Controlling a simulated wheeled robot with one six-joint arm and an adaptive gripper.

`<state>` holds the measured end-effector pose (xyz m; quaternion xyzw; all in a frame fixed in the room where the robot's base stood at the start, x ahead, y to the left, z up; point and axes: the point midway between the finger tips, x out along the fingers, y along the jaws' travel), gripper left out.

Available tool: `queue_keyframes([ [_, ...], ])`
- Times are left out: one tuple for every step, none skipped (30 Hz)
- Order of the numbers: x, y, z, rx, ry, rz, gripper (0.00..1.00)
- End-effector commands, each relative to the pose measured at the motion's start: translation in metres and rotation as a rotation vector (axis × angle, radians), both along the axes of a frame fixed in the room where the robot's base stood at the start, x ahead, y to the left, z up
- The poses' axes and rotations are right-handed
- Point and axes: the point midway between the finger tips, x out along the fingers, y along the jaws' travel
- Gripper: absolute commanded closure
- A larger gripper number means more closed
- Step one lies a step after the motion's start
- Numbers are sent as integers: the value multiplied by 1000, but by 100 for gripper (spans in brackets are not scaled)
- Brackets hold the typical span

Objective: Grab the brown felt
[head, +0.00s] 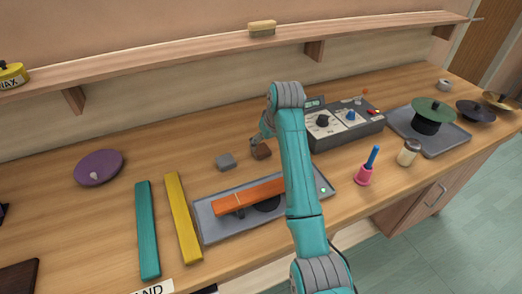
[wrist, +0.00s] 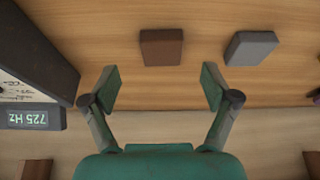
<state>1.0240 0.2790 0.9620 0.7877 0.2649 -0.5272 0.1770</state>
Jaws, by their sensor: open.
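The brown felt (head: 261,152) is a small brown block lying on the wooden bench in the head view, just left of my arm. In the wrist view the brown felt (wrist: 161,47) lies flat beyond my fingertips, roughly centred between them, with bare wood around it. My gripper (wrist: 161,88) is open and empty, its two teal fingers spread wide. In the head view my gripper (head: 262,140) is close above the felt and partly hidden by my own arm.
A grey block (wrist: 250,48) lies right of the felt in the wrist view. A device with a "725 Hz" display (wrist: 30,119) stands at the left there. In the head view a grey tray (head: 210,228) with an orange bar (head: 236,199) sits in front; a shelf (head: 200,57) runs behind.

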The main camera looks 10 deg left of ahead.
Motion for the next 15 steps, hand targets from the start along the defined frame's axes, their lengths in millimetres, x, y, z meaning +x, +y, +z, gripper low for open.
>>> queue_keyframes([
  [1,1,-2,0,0,0,14],
  [1,1,-3,1,-1,0,14],
  [2,2,-5,1,-1,0,14],
  [2,2,-8,0,0,0,14],
  [3,3,-10,0,0,0,14],
  [4,4,-15,0,2,0,14],
  [5,6,-19,0,1,0,14],
  [6,7,-23,0,1,0,14],
  [8,9,-29,0,2,0,14],
  [9,10,-32,0,1,0,14],
  [10,11,-36,0,1,0,14],
  [12,12,-41,0,1,0,14],
  [13,13,-43,0,0,0,14],
  [14,14,-46,0,0,0,14],
  [15,14,-48,0,0,0,14],
])
